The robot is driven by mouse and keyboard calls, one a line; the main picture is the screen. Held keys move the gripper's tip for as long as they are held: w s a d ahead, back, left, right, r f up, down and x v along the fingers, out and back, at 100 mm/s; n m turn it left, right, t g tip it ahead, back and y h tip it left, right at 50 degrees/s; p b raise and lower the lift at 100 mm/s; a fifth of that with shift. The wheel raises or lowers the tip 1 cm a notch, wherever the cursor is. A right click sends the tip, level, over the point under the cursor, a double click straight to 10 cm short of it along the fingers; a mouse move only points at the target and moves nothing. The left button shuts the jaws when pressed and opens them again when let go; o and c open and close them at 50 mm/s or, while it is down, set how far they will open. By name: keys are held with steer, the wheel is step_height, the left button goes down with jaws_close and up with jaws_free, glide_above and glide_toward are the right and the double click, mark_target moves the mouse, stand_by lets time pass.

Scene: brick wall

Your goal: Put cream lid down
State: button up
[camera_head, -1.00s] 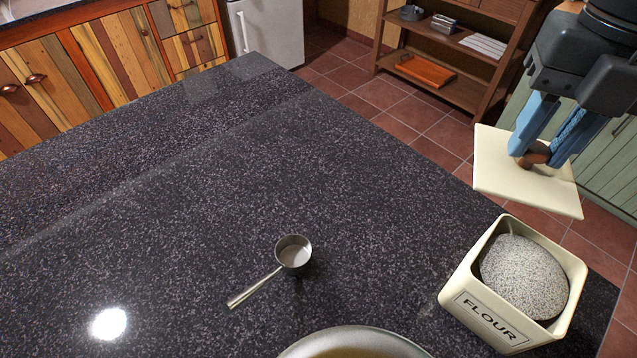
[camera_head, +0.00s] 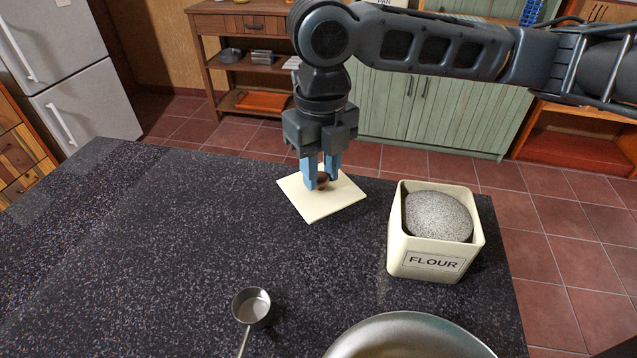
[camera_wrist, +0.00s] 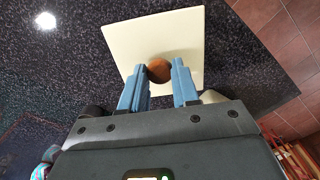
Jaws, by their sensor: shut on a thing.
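The cream lid (camera_head: 335,203) is a flat square plate with a round brown knob (camera_head: 322,181). It is level, at or just above the dark speckled counter near its far edge; I cannot tell whether it touches. My gripper (camera_head: 321,183) points down with its blue fingers shut on the knob. In the wrist view the lid (camera_wrist: 135,38) lies beyond the fingers, and the knob (camera_wrist: 159,71) sits between the fingertips (camera_wrist: 159,72). The cream FLOUR canister (camera_head: 398,250) stands open to the right of the lid, with a grey speckled mound inside.
A metal measuring cup (camera_head: 251,306) lies at the front of the counter (camera_head: 150,260). A large metal bowl (camera_head: 400,335) is cut off at the bottom edge. The counter's left and middle are clear. The far counter edge runs close behind the lid.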

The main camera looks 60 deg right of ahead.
mark_target(321, 176)
steer(key=shift+f, duration=1.65)
steer(key=shift+f, duration=0.15)
steer(key=o, duration=1)
steer(key=shift+o, duration=0.2)
step_height(321, 176, up, 12)
steer(key=shift+r, duration=0.2)
steer(key=shift+s, duration=0.1)
